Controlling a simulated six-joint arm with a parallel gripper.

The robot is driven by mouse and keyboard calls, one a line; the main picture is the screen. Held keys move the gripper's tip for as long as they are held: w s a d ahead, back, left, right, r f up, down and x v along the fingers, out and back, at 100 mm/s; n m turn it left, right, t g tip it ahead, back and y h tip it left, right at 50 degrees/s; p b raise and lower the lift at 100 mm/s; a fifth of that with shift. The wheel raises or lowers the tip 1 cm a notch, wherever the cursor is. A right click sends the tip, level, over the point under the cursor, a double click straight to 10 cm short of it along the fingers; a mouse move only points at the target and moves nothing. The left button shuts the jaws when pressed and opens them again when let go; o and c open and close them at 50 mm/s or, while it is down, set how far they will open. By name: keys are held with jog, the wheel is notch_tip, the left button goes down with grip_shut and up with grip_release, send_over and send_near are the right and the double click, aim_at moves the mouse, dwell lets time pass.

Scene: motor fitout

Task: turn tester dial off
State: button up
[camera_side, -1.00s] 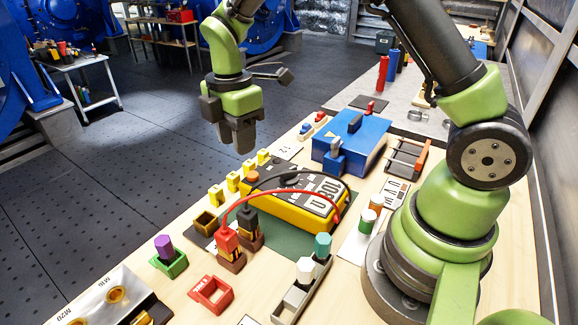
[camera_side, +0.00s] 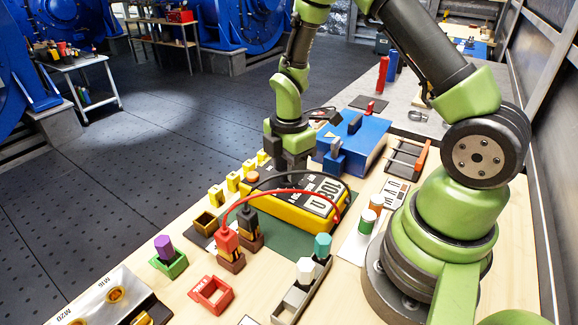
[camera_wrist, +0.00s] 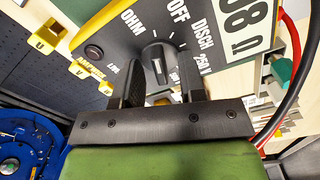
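The yellow tester (camera_side: 282,211) lies on a green mat on the bench, with a dark face and a large ohm display. In the wrist view its black dial (camera_wrist: 160,62) has a white mark, with OHM printed to its left, OFF above it and DISCH to its right. I cannot tell clearly which position the mark indicates. My gripper (camera_side: 291,168) points down over the tester's far end and hides the dial in the side view. In the wrist view my gripper (camera_wrist: 161,82) is open, with one finger on each side of the dial; contact is not clear.
A red lead (camera_side: 274,190) and a black lead arch over the tester to probes in front. A blue box (camera_side: 358,153) stands close behind the gripper.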

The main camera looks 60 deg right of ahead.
jog(key=shift+f, duration=0.15)
grip_shut()
jog(key=shift+m, duration=3.3)
grip_release()
